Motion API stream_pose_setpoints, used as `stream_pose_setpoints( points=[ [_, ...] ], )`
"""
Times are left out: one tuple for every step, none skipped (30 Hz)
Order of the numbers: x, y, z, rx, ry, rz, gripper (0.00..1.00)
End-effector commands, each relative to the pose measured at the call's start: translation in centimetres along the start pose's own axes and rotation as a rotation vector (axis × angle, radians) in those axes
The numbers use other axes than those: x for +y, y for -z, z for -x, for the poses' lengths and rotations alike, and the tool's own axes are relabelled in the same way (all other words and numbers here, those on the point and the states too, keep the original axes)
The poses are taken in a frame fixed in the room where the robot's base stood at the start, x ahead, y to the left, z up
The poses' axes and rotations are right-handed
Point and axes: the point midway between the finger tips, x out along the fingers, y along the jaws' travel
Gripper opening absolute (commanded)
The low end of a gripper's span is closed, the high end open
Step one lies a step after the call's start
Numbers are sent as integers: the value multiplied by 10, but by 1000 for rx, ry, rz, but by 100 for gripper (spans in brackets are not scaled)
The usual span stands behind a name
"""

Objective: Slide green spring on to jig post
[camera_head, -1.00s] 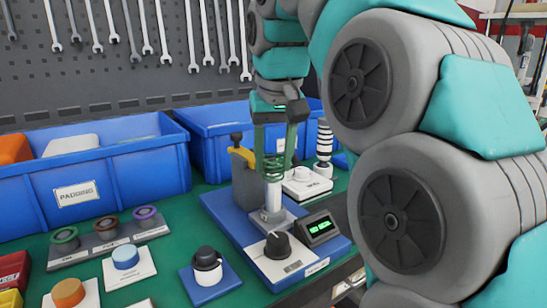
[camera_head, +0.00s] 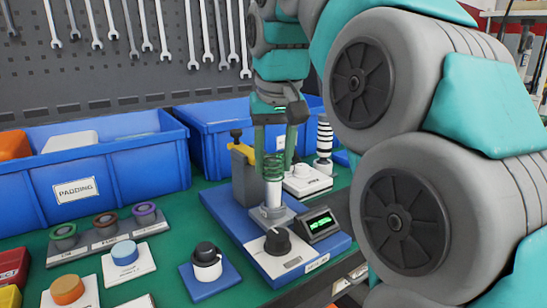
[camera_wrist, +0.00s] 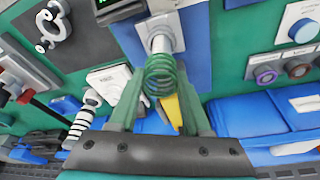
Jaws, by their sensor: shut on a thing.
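My gripper (camera_head: 273,155) points down over the jig (camera_head: 222,208) and is shut on the green spring (camera_head: 272,168). In the wrist view the spring (camera_wrist: 162,75) shows as green coils between the two green fingers (camera_wrist: 160,105). The pale jig post (camera_head: 273,194) stands upright below the spring on a grey block. The spring's lower end is at the top of the post and looks lined up with it. In the wrist view the post (camera_wrist: 160,43) shows just beyond the coils. I cannot tell whether the post's tip is inside the coils.
A black knob (camera_head: 277,243) and a small display (camera_head: 320,222) sit at the jig's front. A yellow-topped column (camera_head: 242,155) stands close left of my gripper. A striped post (camera_head: 324,140) stands behind right. Blue bins (camera_head: 130,165) line the back.

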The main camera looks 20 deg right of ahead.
Motion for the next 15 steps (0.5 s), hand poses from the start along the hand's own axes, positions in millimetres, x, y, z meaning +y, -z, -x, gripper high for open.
stream_pose_setpoints(
  points=[
    [0, 0, -1, 0, 0, 0, 0],
    [0, 0, -1, 0, 0, 0, 0],
    [0, -1, -2, 0, 0, 0, 0],
    [0, -1, -2, 0, 0, 0, 0],
    [0, -1, -2, 0, 0, 0, 0],
    [0, -1, -3, 0, 0, 0, 0],
    [0, -1, -3, 0, 0, 0, 0],
    [0, -1, -4, 0, 0, 0, 0],
    [0, -1, -4, 0, 0, 0, 0],
    [0, -1, -4, 0, 0, 0, 0],
    [0, -1, -5, 0, 0, 0, 0],
    [0, -1, -5, 0, 0, 0, 0],
    [0, -1, -5, 0, 0, 0, 0],
    [0, -1, -5, 0, 0, 0, 0],
    [0, -1, -5, 0, 0, 0, 0]
  ],
)
